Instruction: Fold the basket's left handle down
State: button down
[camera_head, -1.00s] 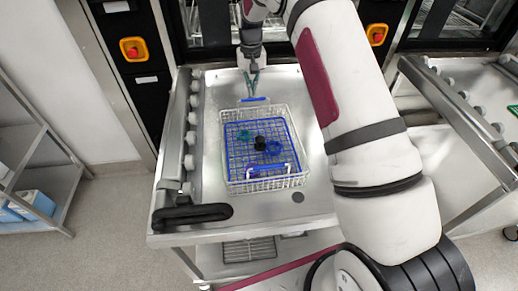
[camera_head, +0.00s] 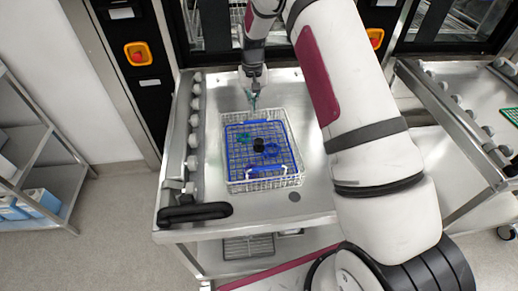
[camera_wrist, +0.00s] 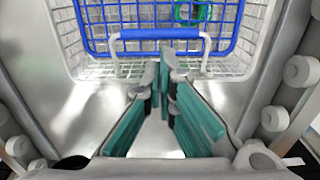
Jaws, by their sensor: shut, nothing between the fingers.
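The white wire basket (camera_head: 300,172) stands on the steel table, with a blue grid (camera_head: 240,170) inside it. The far handle's blue bar (camera_head: 256,123) lies inward over the basket; in the wrist view this blue bar (camera_wrist: 160,33) crosses the grid's near edge, with its white arms at the rim. The other handle (camera_head: 265,170), also a blue bar with white ends, lies at the near side. My gripper (camera_head: 253,104) is shut and empty, pointing down just beyond the far rim. In the wrist view its fingertips (camera_wrist: 165,65) are close to the handle bar; contact cannot be told.
The steel table (camera_head: 213,135) has a row of rollers (camera_head: 192,118) along its left side. A black bar (camera_head: 195,214) is at its front left corner. Dark, round and green items lie in the basket. A second table stands to the right. Bare steel surrounds the basket.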

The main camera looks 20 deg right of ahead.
jog(key=shift+s+a+p, duration=0.2)
jog(key=shift+s+p, duration=0.5)
jog(key=shift+s, duration=0.5)
notch_tip(320, 180, up, 7)
jog(key=shift+p, duration=0.4)
